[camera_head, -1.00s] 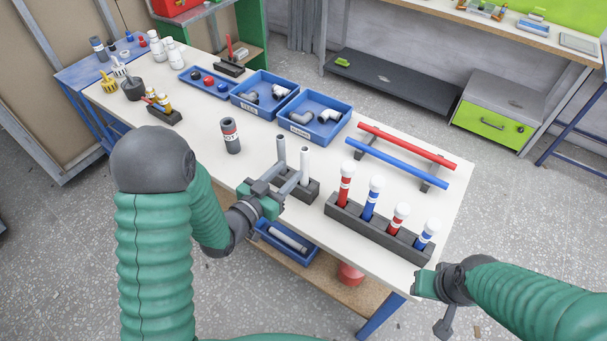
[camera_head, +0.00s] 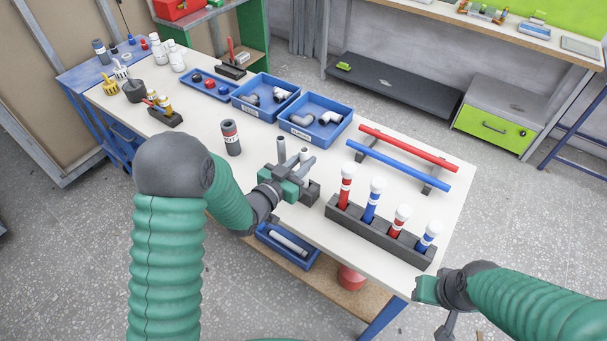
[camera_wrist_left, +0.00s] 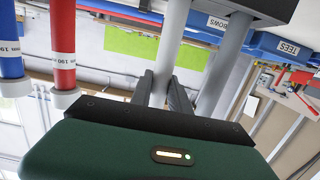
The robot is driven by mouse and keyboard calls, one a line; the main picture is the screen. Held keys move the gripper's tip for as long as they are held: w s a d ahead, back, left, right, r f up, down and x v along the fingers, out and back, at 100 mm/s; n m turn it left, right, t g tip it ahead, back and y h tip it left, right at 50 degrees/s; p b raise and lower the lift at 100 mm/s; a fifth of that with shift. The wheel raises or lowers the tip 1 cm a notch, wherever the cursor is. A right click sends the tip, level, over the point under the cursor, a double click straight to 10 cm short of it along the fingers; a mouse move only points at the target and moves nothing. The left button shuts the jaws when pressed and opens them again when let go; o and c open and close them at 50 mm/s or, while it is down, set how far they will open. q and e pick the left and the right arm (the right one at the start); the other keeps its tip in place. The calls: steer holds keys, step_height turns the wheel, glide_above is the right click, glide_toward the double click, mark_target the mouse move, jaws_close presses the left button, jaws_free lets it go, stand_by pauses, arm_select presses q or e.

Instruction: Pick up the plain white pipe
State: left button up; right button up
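The plain white pipe (camera_head: 304,155) stands upright in a dark block (camera_head: 314,190) near the table's front edge. A grey pipe (camera_head: 281,149) stands beside it in the same block. My left gripper (camera_head: 303,166) is at the white pipe, with its fingers apart. In the left wrist view, the white pipe (camera_wrist_left: 171,45) runs between the two finger tips (camera_wrist_left: 161,80), one finger on each side; firm contact cannot be made out. The grey pipe also shows there (camera_wrist_left: 224,65), outside the fingers. My right gripper (camera_head: 425,288) is off the table's front right; its fingers are unclear.
A rack (camera_head: 372,233) of red and blue capped tubes stands close on the right. Red and blue bars (camera_head: 408,147) lie behind it. A dark bottle (camera_head: 231,138) stands to the left. Blue bins (camera_head: 327,134) with fittings are behind.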

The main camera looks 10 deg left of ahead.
mark_target(304, 151)
arm_select(q)
steer(key=shift+d, duration=0.1)
jaws_close()
steer(key=shift+d, duration=0.1)
steer(key=shift+r, duration=0.1)
steer(key=shift+r+p, duration=0.95)
steer(key=shift+r, duration=0.25)
steer(key=shift+r+p, duration=1.6)
steer(key=shift+r, duration=0.65)
steer(key=shift+f, duration=0.15)
